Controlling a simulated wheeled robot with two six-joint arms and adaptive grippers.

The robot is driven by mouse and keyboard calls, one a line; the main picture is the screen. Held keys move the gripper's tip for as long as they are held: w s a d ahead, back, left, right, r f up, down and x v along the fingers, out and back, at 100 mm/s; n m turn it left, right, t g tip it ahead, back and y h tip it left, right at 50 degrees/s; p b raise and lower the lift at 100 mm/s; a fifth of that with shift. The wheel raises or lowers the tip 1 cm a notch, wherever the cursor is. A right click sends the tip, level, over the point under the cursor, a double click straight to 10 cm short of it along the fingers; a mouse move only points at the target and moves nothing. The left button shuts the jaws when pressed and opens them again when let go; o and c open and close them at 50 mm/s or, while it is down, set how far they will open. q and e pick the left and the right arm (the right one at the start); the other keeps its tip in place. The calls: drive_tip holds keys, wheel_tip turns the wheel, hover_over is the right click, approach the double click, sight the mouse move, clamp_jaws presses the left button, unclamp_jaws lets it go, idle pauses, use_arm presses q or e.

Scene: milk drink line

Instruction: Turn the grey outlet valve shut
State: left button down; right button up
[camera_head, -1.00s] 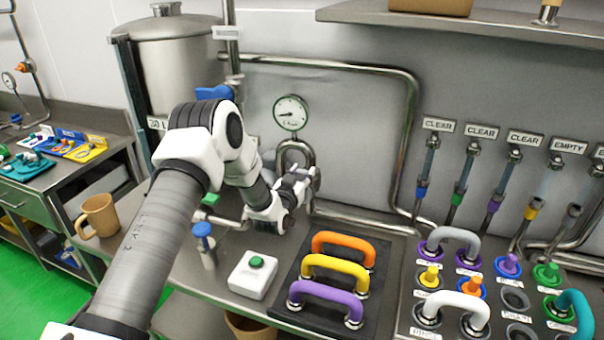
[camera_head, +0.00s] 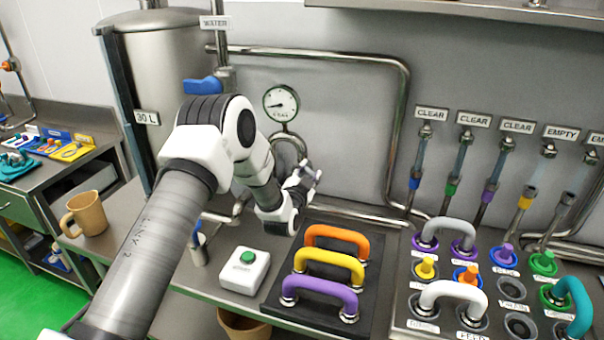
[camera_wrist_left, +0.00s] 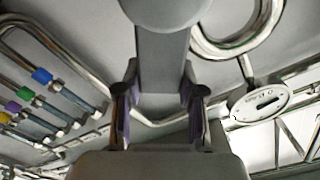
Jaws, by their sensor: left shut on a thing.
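In the left wrist view, the grey valve handle (camera_wrist_left: 163,60), a broad flat grey lever with a rounded end, runs between the two fingers of my left gripper (camera_wrist_left: 161,98). The fingers are shut on it from both sides. In the head view my left gripper (camera_head: 303,180) is in front of the back wall, below the round gauge (camera_head: 281,103). There the grey valve is hidden or too small to make out behind my gripper and wrist. My right gripper is in neither view.
A white box with a green button (camera_head: 245,270) and a black board (camera_head: 372,283) with orange, yellow and purple handles lie in front of the gripper. A blue valve handle (camera_head: 202,86) is on the tank's pipe. A brown mug (camera_head: 88,213) stands at left.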

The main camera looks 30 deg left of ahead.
use_arm(q)
drive_tip(key=m, duration=0.1)
drive_tip(key=d+f+m+b, duration=0.1)
drive_tip(key=shift+w+d+f+m, duration=0.2)
drive_tip(key=shift+m, duration=0.2)
drive_tip(key=shift+w+d+f+m+b, duration=0.1)
drive_tip(key=shift+d+f+m+b, duration=0.2)
drive_tip(key=shift+f+m+b, duration=0.75)
drive_tip(key=shift+w+d+f+m+b, duration=0.2)
drive_tip(key=shift+f+m, duration=0.3)
drive_tip(key=shift+m, duration=1.1)
drive_tip(key=shift+s+d+f+m+b, duration=0.1)
drive_tip(key=shift+d+f+m+b, duration=0.25)
drive_tip(key=shift+f+m+b, duration=0.7)
drive_tip(key=shift+r+m+p, duration=0.2)
drive_tip(key=shift+m+p, duration=0.25)
drive_tip(key=shift+m, duration=0.05)
drive_tip(key=c, duration=0.7)
unclamp_jaws()
drive_tip(key=shift+f, duration=0.1)
drive_tip(key=v, duration=1.2)
